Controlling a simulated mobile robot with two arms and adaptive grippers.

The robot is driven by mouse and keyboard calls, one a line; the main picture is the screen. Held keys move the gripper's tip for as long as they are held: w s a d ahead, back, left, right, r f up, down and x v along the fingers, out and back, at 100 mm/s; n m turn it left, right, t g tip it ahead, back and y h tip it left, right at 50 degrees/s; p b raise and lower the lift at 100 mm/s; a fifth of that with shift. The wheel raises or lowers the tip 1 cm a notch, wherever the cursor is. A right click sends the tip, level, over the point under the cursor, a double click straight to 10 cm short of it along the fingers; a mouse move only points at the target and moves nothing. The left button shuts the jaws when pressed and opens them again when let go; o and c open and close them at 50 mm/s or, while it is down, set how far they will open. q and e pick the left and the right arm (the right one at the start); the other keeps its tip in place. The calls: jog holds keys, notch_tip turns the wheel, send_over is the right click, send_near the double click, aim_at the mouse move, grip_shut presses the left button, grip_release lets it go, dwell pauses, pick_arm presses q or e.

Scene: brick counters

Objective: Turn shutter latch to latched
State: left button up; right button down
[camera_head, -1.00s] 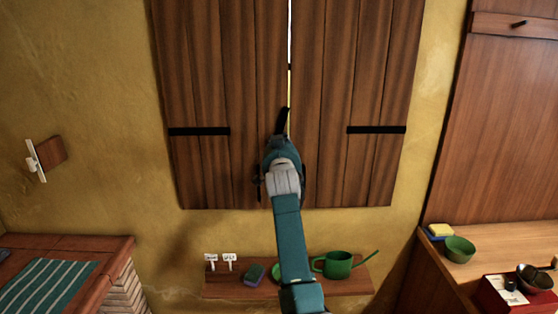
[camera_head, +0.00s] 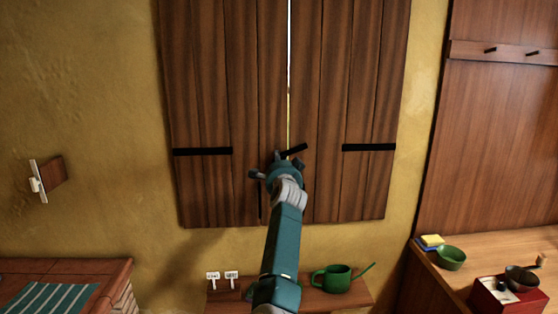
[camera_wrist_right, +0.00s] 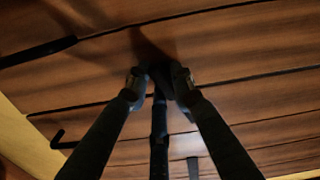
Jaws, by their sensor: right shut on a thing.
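Two brown wooden shutters (camera_head: 225,80) hang on the yellow wall, with a thin bright gap between them. The shutter latch (camera_head: 295,149) is a short black bar at the gap. It is tilted, its right end a little higher, and crosses towards the right shutter. My right gripper (camera_head: 277,160) is at the latch and hides its left part. In the wrist view, the two fingertips (camera_wrist_right: 159,84) are closed on the dark latch (camera_wrist_right: 158,120), which runs down between the fingers. My left gripper is not in view.
Black hinge straps (camera_head: 369,147) cross the shutters. Below, a small shelf (camera_head: 350,300) holds a green watering can (camera_head: 332,279) and white tags. A wooden counter (camera_head: 420,262) with a green bowl (camera_head: 451,258) stands at right. A brick counter (camera_head: 70,268) is at left.

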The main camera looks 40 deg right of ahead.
jog(key=shift+m+p, duration=0.6)
jog(key=shift+m, duration=1.1)
jog(key=c, duration=1.6)
grip_release()
jog(key=shift+o, duration=0.2)
jog(key=v, duration=0.7)
jog(key=shift+s, duration=0.2)
jog(key=shift+a, duration=0.15)
